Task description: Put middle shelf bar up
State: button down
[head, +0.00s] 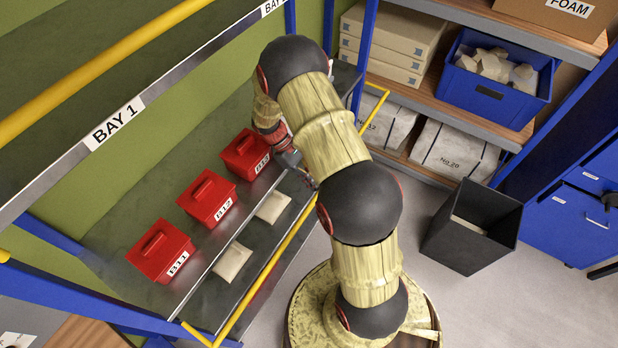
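The yellow middle shelf bar (268,270) runs along the front of the middle shelf (207,240). It stands out from the shelf's front edge on short yellow end arms, and part of it is hidden behind my arm. My gripper (297,172) is over the front part of this shelf, close to the red box at the right and on the shelf side of the bar. My arm partly covers the gripper, and I cannot tell whether its fingers are open or touch anything.
Red boxes B11 (160,250), B12 (207,198) and another (245,155) stand in a row on the shelf. Pale packets (233,262) lie in front. An upper yellow bar (90,72) crosses above. A black bin (472,225) stands on the floor at right.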

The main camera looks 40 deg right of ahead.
jog(key=shift+s+r+p, duration=0.15)
jog(key=shift+r+p, duration=0.4)
jog(key=shift+r, duration=0.4)
dwell(1.0)
